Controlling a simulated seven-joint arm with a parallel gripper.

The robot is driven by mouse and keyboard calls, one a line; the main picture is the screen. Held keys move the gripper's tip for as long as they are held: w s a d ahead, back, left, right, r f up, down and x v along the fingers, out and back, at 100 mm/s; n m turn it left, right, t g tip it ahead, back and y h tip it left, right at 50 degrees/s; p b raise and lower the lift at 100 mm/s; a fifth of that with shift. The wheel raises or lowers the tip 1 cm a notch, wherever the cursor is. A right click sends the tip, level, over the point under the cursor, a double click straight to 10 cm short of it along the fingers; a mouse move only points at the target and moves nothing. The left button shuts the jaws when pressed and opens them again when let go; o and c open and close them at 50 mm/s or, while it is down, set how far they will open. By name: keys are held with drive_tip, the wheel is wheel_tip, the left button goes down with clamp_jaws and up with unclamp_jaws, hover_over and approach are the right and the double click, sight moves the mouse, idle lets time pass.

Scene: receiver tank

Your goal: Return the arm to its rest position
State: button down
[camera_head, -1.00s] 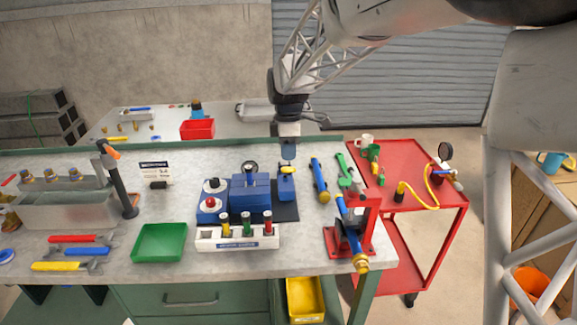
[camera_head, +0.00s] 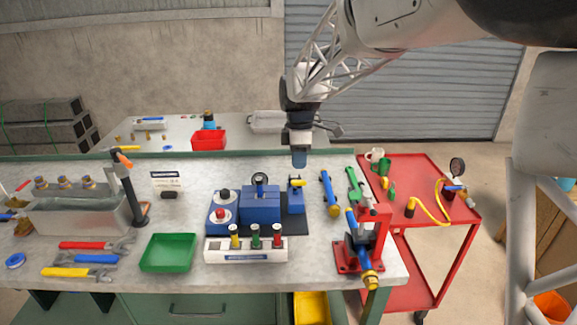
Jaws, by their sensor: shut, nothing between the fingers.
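My gripper (camera_head: 299,158) hangs pointing down above the back part of the workbench (camera_head: 110,214), held by my arm that comes in from the upper right. Its fingers are shut with nothing between them. It is apart from the things below it. The blue block assembly (camera_head: 261,205) on a dark mat stands on the bench below and to the left of it. A small blue part with a yellow top (camera_head: 296,196) stands just below the gripper in the picture.
A red vise-like stand (camera_head: 365,243) holds a blue and yellow piece at the bench's right. A red cart (camera_head: 430,190) stands beyond it. A hammer-like tool (camera_head: 128,190) stands upright at left. A green tray (camera_head: 168,252) lies in front. A red bin (camera_head: 208,139) sits behind on a second table.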

drive_tip(key=s+d+r+m+t, duration=0.1)
drive_tip(key=s+d+r+m, duration=0.25)
drive_tip(key=s, duration=0.45)
drive_tip(key=s+d+r+m+t, duration=0.1)
drive_tip(key=s+d+r+m, duration=0.1)
drive_tip(key=s+d+m, duration=0.45)
drive_tip(key=s+d+f+m+t, duration=0.1)
drive_tip(key=s+m, duration=0.3)
drive_tip(key=s, duration=0.7)
drive_tip(key=s+d+f+m+t, duration=0.1)
drive_tip(key=s+f+m, duration=0.2)
drive_tip(key=s, duration=0.8)
drive_tip(key=shift+s+d+m, duration=0.25)
drive_tip(key=shift+s+m, duration=0.1)
drive_tip(key=shift+m, duration=0.25)
